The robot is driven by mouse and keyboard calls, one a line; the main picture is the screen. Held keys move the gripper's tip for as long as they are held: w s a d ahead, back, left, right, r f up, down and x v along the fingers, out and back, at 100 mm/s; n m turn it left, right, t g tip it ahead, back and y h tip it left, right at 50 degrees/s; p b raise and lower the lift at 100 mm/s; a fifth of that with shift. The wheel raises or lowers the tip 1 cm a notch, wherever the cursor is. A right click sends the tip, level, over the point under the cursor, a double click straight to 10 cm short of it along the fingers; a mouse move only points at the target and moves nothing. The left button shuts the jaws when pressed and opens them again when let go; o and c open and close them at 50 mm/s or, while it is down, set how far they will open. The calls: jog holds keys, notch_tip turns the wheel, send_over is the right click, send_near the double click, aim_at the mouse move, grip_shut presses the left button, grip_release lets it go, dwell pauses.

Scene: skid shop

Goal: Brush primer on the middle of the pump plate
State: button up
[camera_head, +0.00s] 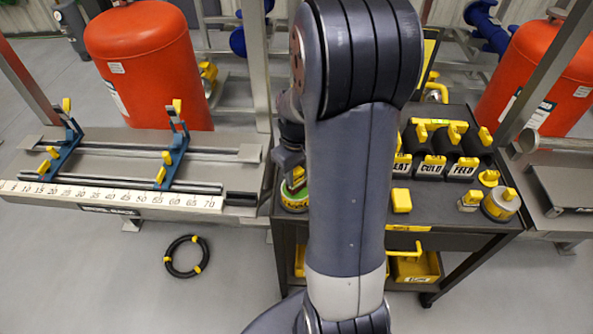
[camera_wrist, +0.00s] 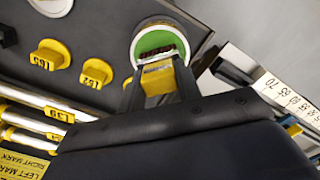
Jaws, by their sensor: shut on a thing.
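My gripper (camera_wrist: 158,88) is shut on the yellow handle of a brush (camera_wrist: 157,76). The brush's dark bristles show at the mouth of a round primer can (camera_wrist: 138,28) with a green inside. I cannot tell whether they touch the green. In the head view my gripper (camera_head: 289,163) is just above this can (camera_head: 294,203), at the left edge of the dark cart. My arm hides part of the cart. I cannot make out for certain which surface is the pump plate.
The dark cart (camera_head: 448,222) also carries yellow-handled black blocks (camera_head: 433,166) and a lidded can (camera_head: 501,204). A bench (camera_head: 100,168) with blue clamps and a ruler is at left. A black ring (camera_head: 186,256) lies on the floor. Red tanks (camera_head: 140,50) stand behind.

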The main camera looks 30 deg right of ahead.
aim_at(297, 171)
jog(key=shift+r+p, duration=2.75)
jog(key=shift+r, duration=0.75)
